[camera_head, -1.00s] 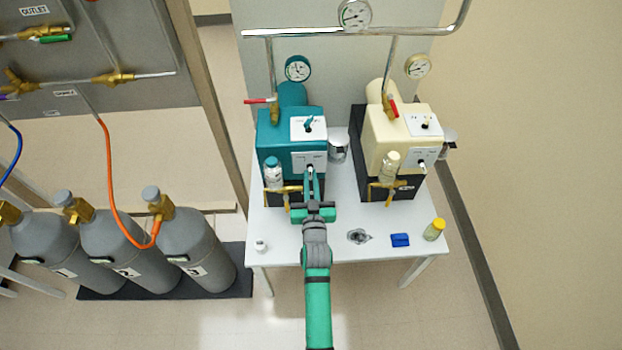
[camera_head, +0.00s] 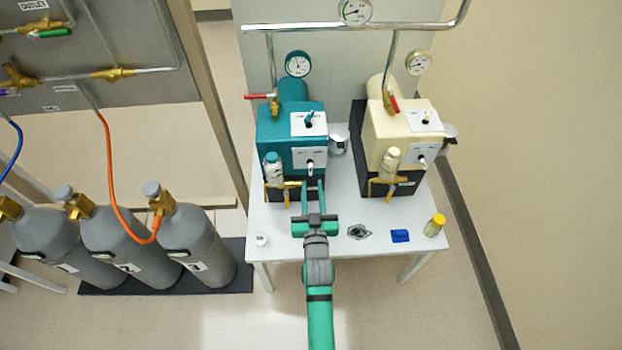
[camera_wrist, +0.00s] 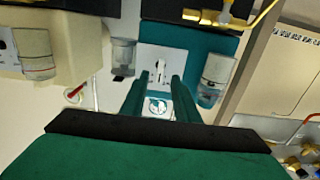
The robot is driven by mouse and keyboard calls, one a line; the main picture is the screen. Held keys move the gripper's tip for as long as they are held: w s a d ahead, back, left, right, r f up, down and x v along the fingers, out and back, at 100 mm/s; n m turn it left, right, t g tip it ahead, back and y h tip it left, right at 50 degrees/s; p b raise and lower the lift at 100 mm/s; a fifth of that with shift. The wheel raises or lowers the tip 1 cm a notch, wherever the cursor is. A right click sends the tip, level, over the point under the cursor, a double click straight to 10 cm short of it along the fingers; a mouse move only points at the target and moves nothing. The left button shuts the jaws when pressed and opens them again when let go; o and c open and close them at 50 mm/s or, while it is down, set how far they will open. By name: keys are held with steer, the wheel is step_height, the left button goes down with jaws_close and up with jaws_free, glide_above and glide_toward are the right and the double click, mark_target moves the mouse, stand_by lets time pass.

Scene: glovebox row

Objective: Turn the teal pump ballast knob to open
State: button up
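The teal pump (camera_head: 291,135) stands at the left of the white table. Its top panel (camera_head: 300,131) carries a small teal knob (camera_head: 309,118). Its front panel (camera_head: 300,157) carries a dark knob with a pale end (camera_head: 310,167), which also shows in the wrist view (camera_wrist: 160,70). The panel print is too small to read, so I cannot tell which is the ballast knob. My gripper (camera_head: 314,184) is open and empty, just in front of and below the front panel, apart from that knob. In the wrist view the two fingers (camera_wrist: 160,94) are spread.
A glass bottle (camera_head: 273,170) and a brass tap (camera_head: 282,187) are close left of my gripper. A cream pump (camera_head: 398,138) stands to the right. A metal cup (camera_head: 339,141) is between the pumps. A blue block (camera_head: 400,236) and a yellow-capped jar (camera_head: 435,225) lie on the front right.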

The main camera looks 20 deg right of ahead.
steer(key=shift+v, duration=2.45)
steer(key=shift+s+d, duration=0.1)
steer(key=shift+d, duration=0.1)
steer(key=shift+a, duration=0.1)
